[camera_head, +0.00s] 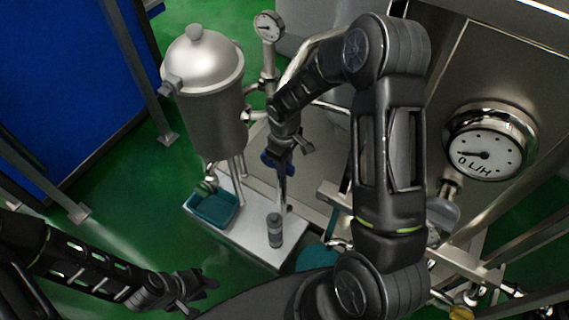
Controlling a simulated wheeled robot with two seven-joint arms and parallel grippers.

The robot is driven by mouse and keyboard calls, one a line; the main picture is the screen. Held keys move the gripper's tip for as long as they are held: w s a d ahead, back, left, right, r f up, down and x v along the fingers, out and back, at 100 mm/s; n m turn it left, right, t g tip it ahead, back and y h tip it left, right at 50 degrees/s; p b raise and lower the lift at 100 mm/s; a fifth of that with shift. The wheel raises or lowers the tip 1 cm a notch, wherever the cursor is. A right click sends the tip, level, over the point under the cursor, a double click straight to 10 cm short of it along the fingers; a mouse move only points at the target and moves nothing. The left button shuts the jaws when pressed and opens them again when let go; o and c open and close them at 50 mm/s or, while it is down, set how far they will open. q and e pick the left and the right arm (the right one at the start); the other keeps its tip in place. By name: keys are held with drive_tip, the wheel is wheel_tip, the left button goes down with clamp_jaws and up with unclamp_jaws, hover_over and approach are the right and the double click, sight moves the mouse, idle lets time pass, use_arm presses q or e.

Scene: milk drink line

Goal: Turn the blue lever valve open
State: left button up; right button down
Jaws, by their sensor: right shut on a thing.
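The blue lever (267,161) of the valve shows as a small blue patch near the vertical steel pipe (283,190), mid-picture. My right gripper (283,152) is at the lever, shut on it. The gripper hides most of the lever and the valve body, so the lever's angle is hard to tell. My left gripper (203,288) is low at the left of the picture, over the green floor and apart from the valve. Its fingers look spread, with nothing between them.
A steel vessel (213,110) stands left of the valve, with a pressure gauge (268,26) behind. A teal tray (213,209) and a grey cylinder (274,231) rest on the base plate (255,246). A flow gauge (487,154) is at right.

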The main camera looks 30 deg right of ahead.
drive_tip(key=shift+r, duration=0.1)
idle(0.9)
drive_tip(key=shift+w+a+r+g+h, duration=0.2)
drive_tip(key=shift+r+g+h, duration=0.35)
drive_tip(key=shift+g, duration=0.45)
drive_tip(key=shift+w+a+r+g+h, duration=0.1)
drive_tip(key=shift+w+r+g+h, duration=0.1)
drive_tip(key=shift+g+h, duration=0.3)
drive_tip(key=shift+w+a+r+g+h, duration=0.15)
drive_tip(key=shift+r+g+h, duration=0.1)
drive_tip(key=shift+g, duration=0.45)
use_arm(q)
drive_tip(key=shift+r+p, duration=0.55)
use_arm(e)
drive_tip(key=shift+w+r+g+h, duration=0.2)
drive_tip(key=shift+r+g+h, duration=0.15)
drive_tip(key=shift+g, duration=0.45)
drive_tip(key=shift+h, duration=0.25)
use_arm(q)
drive_tip(key=shift+c, duration=0.4)
